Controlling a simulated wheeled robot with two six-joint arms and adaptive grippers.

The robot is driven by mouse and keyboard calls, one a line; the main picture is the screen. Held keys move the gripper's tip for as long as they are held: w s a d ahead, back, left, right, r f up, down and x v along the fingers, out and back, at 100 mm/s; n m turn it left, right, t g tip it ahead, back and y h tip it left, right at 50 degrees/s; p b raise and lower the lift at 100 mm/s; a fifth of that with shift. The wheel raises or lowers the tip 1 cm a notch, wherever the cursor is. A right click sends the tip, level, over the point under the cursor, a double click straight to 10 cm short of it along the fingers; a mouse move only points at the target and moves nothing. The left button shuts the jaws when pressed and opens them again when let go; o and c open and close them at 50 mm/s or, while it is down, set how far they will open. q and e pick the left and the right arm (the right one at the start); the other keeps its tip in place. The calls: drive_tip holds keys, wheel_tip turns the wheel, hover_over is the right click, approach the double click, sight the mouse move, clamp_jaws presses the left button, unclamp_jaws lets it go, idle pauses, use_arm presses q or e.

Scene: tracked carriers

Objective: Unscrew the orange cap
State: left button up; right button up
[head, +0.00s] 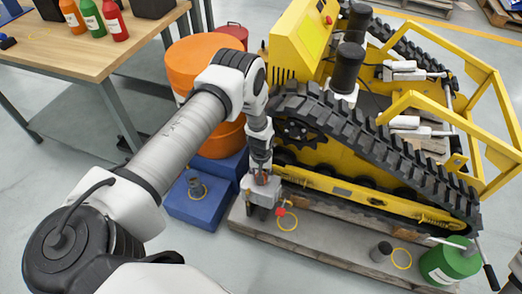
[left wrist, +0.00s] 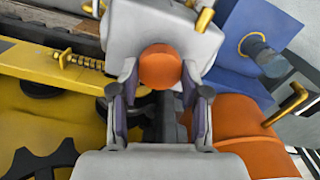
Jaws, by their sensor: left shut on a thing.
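The orange cap (left wrist: 159,66) is round and sits on a pale grey block (left wrist: 195,35) in the left wrist view. My left gripper (left wrist: 160,85) has a finger on each side of the cap and is shut on it. In the head view my left gripper (head: 262,177) points down at the grey block (head: 262,197) beside the yellow tracked carrier (head: 340,190). The cap is mostly hidden there by the fingers.
A blue box (head: 198,212) and orange drum (head: 193,62) stand left. A green canister (head: 450,262) is front right.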

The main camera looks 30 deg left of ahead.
use_arm(q)
drive_tip(key=shift+r+p, duration=0.75)
drive_tip(key=shift+r, duration=0.4)
wheel_tip(320, 180, up, 4)
drive_tip(key=p, duration=0.3)
drive_tip(key=shift+f, duration=0.25)
drive_tip(key=o, duration=0.4)
drive_tip(key=c, duration=0.4)
